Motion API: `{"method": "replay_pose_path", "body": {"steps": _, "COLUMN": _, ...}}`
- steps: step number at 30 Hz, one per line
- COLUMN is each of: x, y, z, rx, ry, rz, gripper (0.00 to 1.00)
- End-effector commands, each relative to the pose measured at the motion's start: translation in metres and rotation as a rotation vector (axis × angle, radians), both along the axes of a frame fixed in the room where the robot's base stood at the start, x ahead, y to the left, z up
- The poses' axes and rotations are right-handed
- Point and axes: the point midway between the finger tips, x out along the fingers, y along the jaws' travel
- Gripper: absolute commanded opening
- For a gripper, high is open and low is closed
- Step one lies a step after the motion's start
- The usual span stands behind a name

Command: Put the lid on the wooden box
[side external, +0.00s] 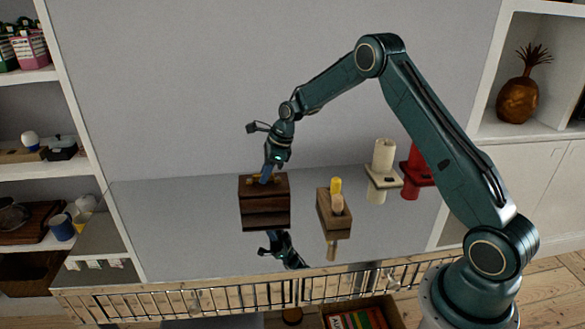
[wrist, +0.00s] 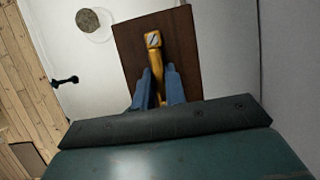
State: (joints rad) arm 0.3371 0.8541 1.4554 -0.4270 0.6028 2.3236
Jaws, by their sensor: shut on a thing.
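The dark brown wooden box (side external: 265,214) stands on the glossy grey surface, left of centre in the side view. The dark brown lid (side external: 248,185) is at the top of it; I cannot tell whether it rests fully or is held slightly above. In the wrist view the lid (wrist: 185,45) is a flat rectangle with a brass handle (wrist: 154,62) along its middle. My gripper (side external: 266,175) points down from above, its blue fingers on either side of the handle. My gripper (wrist: 160,88) is shut on the handle. The box is hidden beneath the lid in the wrist view.
A small wooden block with a yellow-topped peg (side external: 336,186) stands right of the box. A cream holder (side external: 384,155) and a red holder (side external: 415,160) are farther right. A metal rail (side external: 220,297) runs along the front. Shelves flank both sides.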

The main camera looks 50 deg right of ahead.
Motion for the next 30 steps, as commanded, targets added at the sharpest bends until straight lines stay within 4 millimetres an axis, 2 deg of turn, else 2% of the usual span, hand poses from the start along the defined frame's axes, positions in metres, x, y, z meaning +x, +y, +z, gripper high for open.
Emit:
{"method": "replay_pose_path", "body": {"steps": 29, "x": 0.0003, "y": 0.0000, "z": -0.0086, "rx": 0.000, "ry": -0.002, "rz": 0.001, "gripper": 0.00}}
{"method": "replay_pose_path", "body": {"steps": 30, "x": 0.0003, "y": 0.0001, "z": -0.0085, "rx": 0.000, "ry": -0.002, "rz": 0.001, "gripper": 0.20}}
